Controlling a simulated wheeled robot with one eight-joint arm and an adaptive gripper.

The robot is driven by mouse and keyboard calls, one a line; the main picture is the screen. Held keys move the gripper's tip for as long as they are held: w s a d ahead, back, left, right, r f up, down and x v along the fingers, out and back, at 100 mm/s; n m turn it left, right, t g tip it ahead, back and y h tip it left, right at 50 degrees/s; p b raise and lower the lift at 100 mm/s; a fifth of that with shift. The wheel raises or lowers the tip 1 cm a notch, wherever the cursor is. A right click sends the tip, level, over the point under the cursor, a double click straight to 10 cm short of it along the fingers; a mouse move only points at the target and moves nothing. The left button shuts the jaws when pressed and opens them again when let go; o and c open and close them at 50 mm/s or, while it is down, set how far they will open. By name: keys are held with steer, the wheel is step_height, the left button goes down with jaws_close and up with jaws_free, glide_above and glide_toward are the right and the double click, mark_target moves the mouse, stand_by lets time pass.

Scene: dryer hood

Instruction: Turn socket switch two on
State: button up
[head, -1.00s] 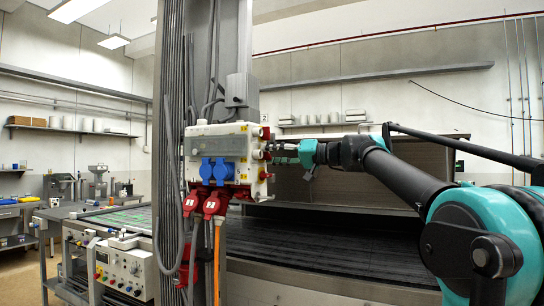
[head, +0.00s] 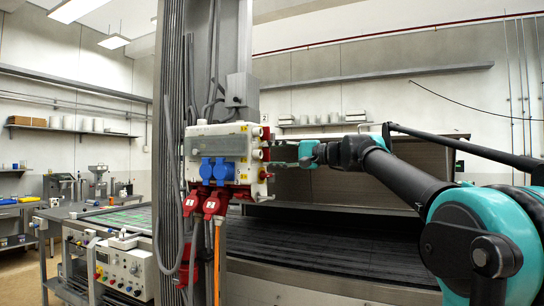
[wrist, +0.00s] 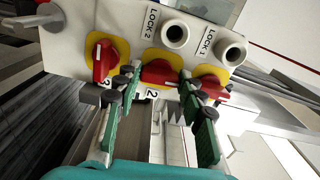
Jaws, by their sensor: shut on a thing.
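The white socket box (head: 222,148) is on the grey column in the head view, with blue sockets and red plugs on its front. In the wrist view, its side panel carries red rotary switches on yellow plates. Socket switch two (wrist: 158,73) is the middle one, above the label 2, with its red handle lying roughly across the picture. My gripper (wrist: 160,80) has one green finger on each side of this handle and is shut on it. In the head view my gripper (head: 285,154) reaches the box's right side from the right; the switch handle is hard to make out there.
Switch three (wrist: 103,61) is close by the left finger, and switch one (wrist: 212,86) is partly hidden behind the right finger. Two round locks (wrist: 175,34) stand out above the switches. A dark conveyor bed (head: 320,245) lies below my arm.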

steer(key=shift+m, duration=0.6)
steer(key=o, duration=1.2)
steer(key=shift+c, duration=0.2)
steer(key=v, duration=0.8)
